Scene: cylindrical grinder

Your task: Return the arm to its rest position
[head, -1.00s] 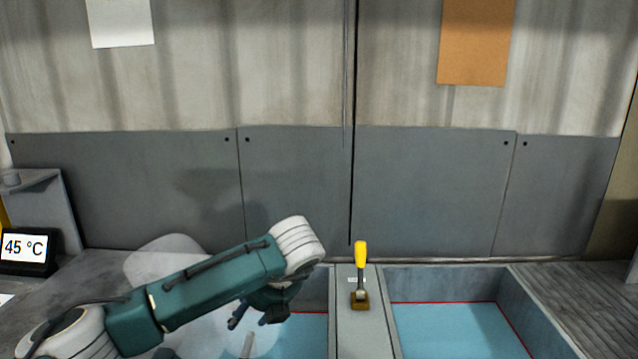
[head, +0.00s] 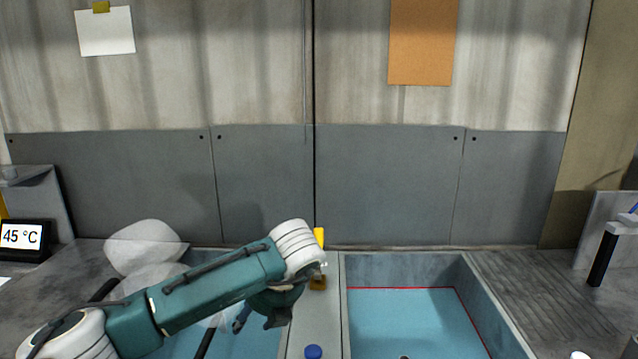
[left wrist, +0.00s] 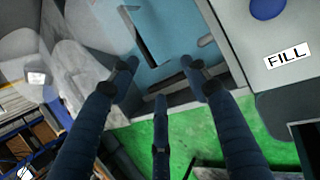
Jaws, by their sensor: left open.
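My left arm, green and white, reaches in from the left in the head view. Its gripper (head: 258,318) hangs above the left basin, near the grey divider, with nothing visible in it. The left wrist view shows the fingers (left wrist: 160,78) spread apart and empty, over the basin's front edge and a green floor. My right gripper is in neither view.
A yellow-handled lever (head: 318,240) on the divider is partly hidden by my arm. A blue cap (head: 313,352) is nearer. The right basin (head: 410,315) holds blue liquid. A temperature display (head: 22,237) stands at left.

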